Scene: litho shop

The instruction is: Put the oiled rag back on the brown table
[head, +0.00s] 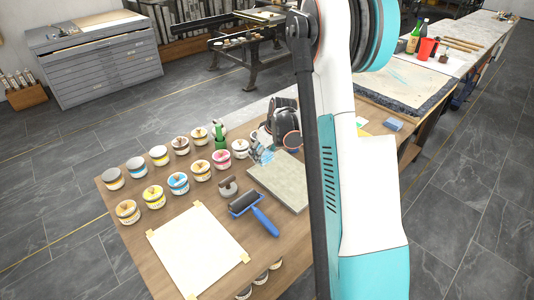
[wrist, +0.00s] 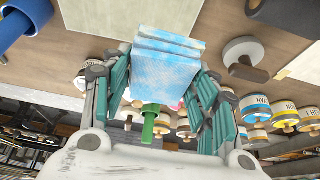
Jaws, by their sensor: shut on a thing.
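The oiled rag (wrist: 165,75) is a folded, pale blue and white mottled cloth. It fills the space between the teal-sided fingers of my gripper (wrist: 158,85) in the wrist view. In the head view, the rag (head: 262,156) shows at the tip of my gripper (head: 267,146), over the brown table (head: 118,192) by the left edge of a grey slab. My gripper is shut on the rag. I cannot tell whether the rag touches the surface beneath it.
The table holds several ink tins (head: 178,182), a green bottle (head: 219,136), a grey slab (head: 281,181), a blue-handled roller (head: 262,220) and a taped paper sheet (head: 197,249). A small knobbed weight (head: 228,187) stands near the slab. My arm hides the table's right part.

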